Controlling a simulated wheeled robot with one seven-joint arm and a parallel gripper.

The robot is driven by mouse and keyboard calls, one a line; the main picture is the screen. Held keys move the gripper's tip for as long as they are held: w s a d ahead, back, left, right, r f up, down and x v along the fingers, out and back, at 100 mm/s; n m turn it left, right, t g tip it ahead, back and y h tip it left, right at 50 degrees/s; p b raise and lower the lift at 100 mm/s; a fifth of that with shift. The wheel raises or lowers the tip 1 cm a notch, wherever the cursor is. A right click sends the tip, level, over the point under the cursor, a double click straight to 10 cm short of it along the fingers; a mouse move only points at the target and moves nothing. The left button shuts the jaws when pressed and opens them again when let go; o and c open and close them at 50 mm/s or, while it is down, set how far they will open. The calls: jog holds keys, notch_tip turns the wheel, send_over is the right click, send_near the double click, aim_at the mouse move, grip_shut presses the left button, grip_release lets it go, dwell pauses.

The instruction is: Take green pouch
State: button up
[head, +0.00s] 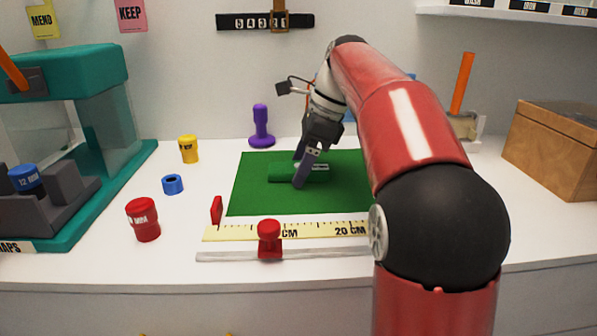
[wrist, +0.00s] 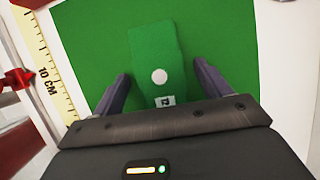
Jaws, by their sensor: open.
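The green pouch (head: 283,172) lies flat on a green mat (head: 250,197) in the head view, and my gripper and arm hide part of it. In the wrist view the pouch (wrist: 157,62) shows a white round button and a small white label. My gripper (head: 301,168) points down over the pouch. In the wrist view my gripper (wrist: 162,88) is open, with one finger on each side of the pouch. Gaps of green mat show between the fingers and the pouch, so I see no contact.
A yellow ruler (head: 300,231) and a rail with a red slider (head: 269,240) lie in front of the mat. A purple stamp (head: 262,130) stands behind it. Red (head: 143,219), blue (head: 172,184) and yellow (head: 188,149) pieces stand left. A wooden box (head: 555,150) is right.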

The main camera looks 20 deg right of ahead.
jog(key=c, duration=1.1)
jog(key=shift+o, duration=0.2)
jog(key=shift+r, duration=0.1)
